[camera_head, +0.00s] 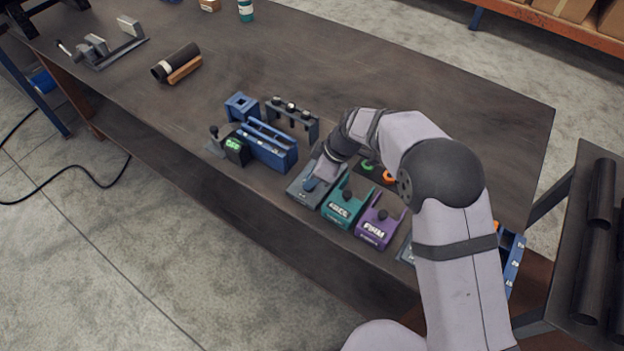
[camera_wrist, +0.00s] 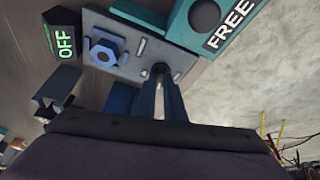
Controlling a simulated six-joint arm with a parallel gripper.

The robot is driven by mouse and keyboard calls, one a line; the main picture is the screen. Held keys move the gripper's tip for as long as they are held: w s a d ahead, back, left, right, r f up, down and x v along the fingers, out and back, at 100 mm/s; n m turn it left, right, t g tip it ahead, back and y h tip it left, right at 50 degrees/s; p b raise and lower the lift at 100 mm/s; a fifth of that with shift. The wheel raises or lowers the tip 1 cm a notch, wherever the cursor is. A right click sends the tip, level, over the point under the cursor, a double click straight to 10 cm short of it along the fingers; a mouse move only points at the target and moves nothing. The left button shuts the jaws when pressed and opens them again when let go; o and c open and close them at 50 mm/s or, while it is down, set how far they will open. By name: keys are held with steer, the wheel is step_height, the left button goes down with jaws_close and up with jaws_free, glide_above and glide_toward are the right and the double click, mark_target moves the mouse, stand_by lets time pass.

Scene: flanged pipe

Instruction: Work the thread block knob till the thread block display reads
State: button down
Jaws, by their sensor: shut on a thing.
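A grey block (camera_head: 299,192) stands on the bench at the left end of a row of blocks. It shows in the wrist view as a grey plate (camera_wrist: 126,48) with a blue hex nut (camera_wrist: 104,52). My gripper (camera_wrist: 160,88) is shut on a small dark knob (camera_wrist: 160,69) at this plate. In the head view my wrist covers the knob and part of the block. No label shows which block is the thread block, and I cannot read a display on the grey block.
Beside it stand a teal block (camera_head: 338,209) reading FREE in the wrist view and a purple block (camera_head: 374,231) reading FIRM. A green OFF display (camera_head: 235,147), a blue long fixture (camera_head: 268,150) and a dark rack (camera_head: 290,116) stand to the left.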

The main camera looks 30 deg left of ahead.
steer(key=m+t+b, duration=0.1)
steer(key=m+b, duration=0.1)
steer(key=shift+s+f+m, duration=0.1)
steer(key=shift+s+m, duration=0.05)
steer(key=shift+m, duration=0.25)
steer(key=shift+m+t, duration=0.7)
steer(key=shift+m, duration=1)
steer(key=c, duration=1.8)
jaws_free()
steer(key=shift+c, duration=0.2)
steer(key=shift+r, duration=0.25)
steer(key=b+v, duration=0.2)
steer(key=v, duration=0.5)
steer(key=shift+d, duration=0.1)
